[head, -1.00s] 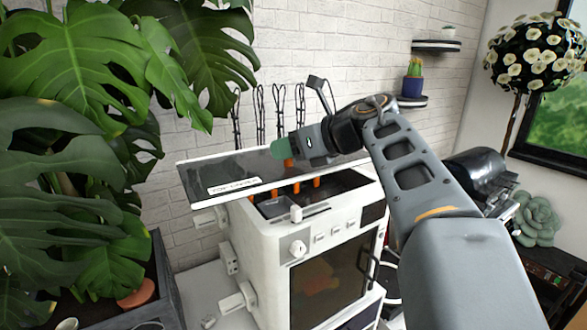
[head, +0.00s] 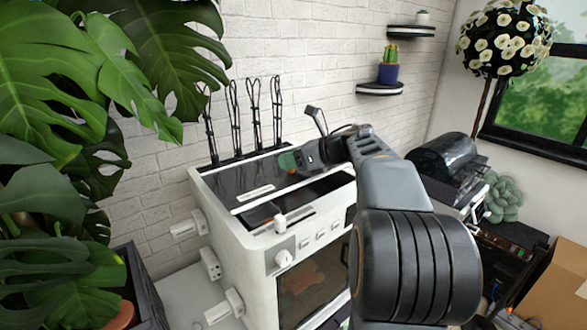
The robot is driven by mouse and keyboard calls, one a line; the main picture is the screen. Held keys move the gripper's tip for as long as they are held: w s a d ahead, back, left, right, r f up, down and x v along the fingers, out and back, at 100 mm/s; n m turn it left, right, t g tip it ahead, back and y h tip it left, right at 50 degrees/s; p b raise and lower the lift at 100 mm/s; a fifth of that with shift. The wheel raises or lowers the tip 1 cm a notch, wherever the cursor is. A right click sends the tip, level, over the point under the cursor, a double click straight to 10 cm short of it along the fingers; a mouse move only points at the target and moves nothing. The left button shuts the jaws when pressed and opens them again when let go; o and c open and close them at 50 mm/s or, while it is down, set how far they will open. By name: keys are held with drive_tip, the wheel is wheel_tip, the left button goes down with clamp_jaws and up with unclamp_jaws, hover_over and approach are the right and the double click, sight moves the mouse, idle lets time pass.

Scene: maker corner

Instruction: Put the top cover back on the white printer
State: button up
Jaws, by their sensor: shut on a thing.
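The white printer (head: 255,255) stands by the brick wall, with its dark front window facing me. The top cover (head: 228,180), a dark glossy panel with a white label near its front edge, lies low and nearly level over the back of the printer's top. A dark open strip of the top shows in front of and to the right of it. I cannot tell whether the cover rests in its seat or hovers just above. My gripper (head: 289,160), with green and orange fingertips, is shut on the cover at its back right edge. The hold itself is partly hidden.
A large-leaved plant (head: 60,100) crowds the left side. Shelves with a cactus (head: 389,65) are on the wall to the right. A cardboard box (head: 560,285) stands at lower right.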

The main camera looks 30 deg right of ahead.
sight(295, 171)
drive_tip(key=shift+w+d+f, duration=0.3)
drive_tip(key=shift+d+f, duration=0.2)
drive_tip(key=shift+f, duration=0.1)
drive_tip(key=f, duration=0.1)
drive_tip(key=f+p, duration=0.1)
drive_tip(key=p, duration=0.1)
drive_tip(key=shift+w+d+f, duration=0.15)
drive_tip(key=shift+d+f, duration=0.1)
drive_tip(key=shift+f, duration=0.6)
drive_tip(key=shift+f+b, duration=0.25)
drive_tip(key=shift+b, duration=0.1)
drive_tip(key=o, duration=1.1)
